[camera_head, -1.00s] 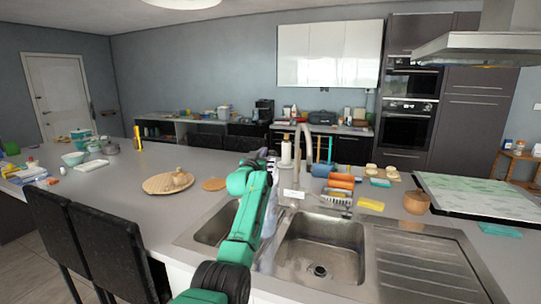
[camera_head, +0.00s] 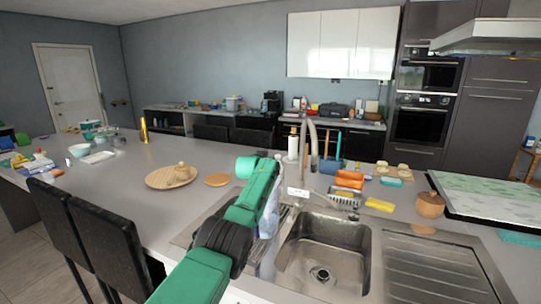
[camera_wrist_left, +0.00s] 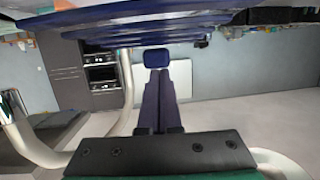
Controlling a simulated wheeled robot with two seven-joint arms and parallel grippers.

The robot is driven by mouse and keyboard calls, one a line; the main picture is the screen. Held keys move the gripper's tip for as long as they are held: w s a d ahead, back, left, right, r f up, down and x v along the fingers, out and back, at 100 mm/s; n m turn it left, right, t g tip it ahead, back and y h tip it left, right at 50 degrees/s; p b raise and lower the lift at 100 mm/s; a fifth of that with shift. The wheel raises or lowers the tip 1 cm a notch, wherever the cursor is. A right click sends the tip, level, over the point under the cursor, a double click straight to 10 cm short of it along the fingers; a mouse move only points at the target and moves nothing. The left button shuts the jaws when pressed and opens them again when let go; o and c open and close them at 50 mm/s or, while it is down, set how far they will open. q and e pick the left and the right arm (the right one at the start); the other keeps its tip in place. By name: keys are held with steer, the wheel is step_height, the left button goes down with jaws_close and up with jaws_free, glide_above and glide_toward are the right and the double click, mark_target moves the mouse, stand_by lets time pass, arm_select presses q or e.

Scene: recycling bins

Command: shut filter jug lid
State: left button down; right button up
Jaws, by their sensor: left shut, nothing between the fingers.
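A pale bluish, clear-looking object, probably the filter jug (camera_head: 268,222), stands by the left side of the sink in the head view. My left arm hides most of it, and its lid cannot be made out there. In the left wrist view, which is upside down, large blue layered shapes (camera_wrist_left: 120,28) fill the top close to my fingers; I cannot tell whether they are the jug's lid. My left gripper (camera_wrist_left: 156,58) is shut and empty, its blue-tipped fingers together, near these shapes. Its fingers are hidden in the head view. My right gripper is out of view.
The sink (camera_head: 325,250) and tall tap (camera_head: 313,145) are right of my left arm. A soap bottle (camera_head: 293,144) and sponge caddy (camera_head: 346,187) stand behind the sink. A round wooden board (camera_head: 160,182) lies left on open counter. Black chairs (camera_head: 105,240) stand in front.

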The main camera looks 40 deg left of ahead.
arm_select(q)
steer(key=shift+w+f, duration=0.1)
steer(key=shift+r, duration=0.3)
step_height(320, 180, up, 4)
steer(key=p, duration=0.4)
steer(key=shift+r, duration=0.1)
steer(key=shift+s+d+f+b, duration=0.15)
steer(key=shift+s+f+b, duration=0.05)
steer(key=shift+b, duration=0.35)
steer(key=s+d+r+b, duration=0.2)
steer(key=s+r+b, duration=0.2)
steer(key=s+r, duration=0.2)
steer(key=shift+d+r, duration=0.25)
steer(key=shift+r, duration=0.1)
steer(key=shift+f, duration=0.15)
